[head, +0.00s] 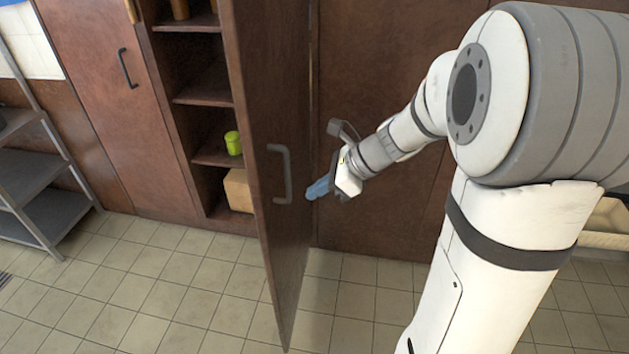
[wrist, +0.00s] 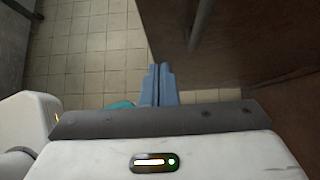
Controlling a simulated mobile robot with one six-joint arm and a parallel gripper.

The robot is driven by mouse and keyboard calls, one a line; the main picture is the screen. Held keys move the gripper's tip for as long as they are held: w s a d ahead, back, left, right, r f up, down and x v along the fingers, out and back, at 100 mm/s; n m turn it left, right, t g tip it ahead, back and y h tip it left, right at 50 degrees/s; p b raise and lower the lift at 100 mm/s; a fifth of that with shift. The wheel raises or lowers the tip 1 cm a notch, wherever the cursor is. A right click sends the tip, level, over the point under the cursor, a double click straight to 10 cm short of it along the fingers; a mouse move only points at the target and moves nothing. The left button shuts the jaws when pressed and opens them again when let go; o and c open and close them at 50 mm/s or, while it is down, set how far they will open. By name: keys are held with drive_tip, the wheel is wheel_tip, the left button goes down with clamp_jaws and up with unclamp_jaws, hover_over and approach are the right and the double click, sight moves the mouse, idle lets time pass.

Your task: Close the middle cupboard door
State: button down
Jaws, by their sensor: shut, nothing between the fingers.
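The middle cupboard door (head: 270,110) is a tall brown wooden panel standing open, its free edge swung out toward me. Its outer face, with a dark bar handle (head: 280,175) near the free edge, faces right in the head view. My gripper (head: 318,189) has blue fingers that are shut and empty. It is on the handle side of the door, just right of the handle at about its height. In the wrist view, the shut fingers (wrist: 161,84) point at the lower left border of a brown panel (wrist: 240,45). I cannot tell whether they touch the door.
The open cupboard shelves (head: 205,90) hold a green cup (head: 233,143) and a cardboard-coloured box (head: 239,190). A shut door (head: 115,100) is to the left, beside a grey metal rack (head: 35,190). The tiled floor (head: 180,290) left of the open door is clear.

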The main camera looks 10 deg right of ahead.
sight(267, 207)
drive_tip(key=a+f, duration=0.1)
drive_tip(key=a, duration=0.1)
drive_tip(key=w+a+f, duration=0.1)
drive_tip(key=a+f, duration=0.1)
drive_tip(key=a, duration=0.1)
drive_tip(key=w+a+f+p, duration=0.1)
drive_tip(key=a, duration=0.1)
drive_tip(key=shift+w+a+f, duration=0.15)
drive_tip(key=shift+a+f, duration=0.05)
drive_tip(key=shift+f, duration=0.1)
drive_tip(key=shift+w+a+f, duration=0.1)
drive_tip(key=shift+w+a, duration=0.05)
drive_tip(key=shift+a, duration=0.35)
drive_tip(key=shift+a, duration=0.1)
drive_tip(key=shift+w, duration=0.1)
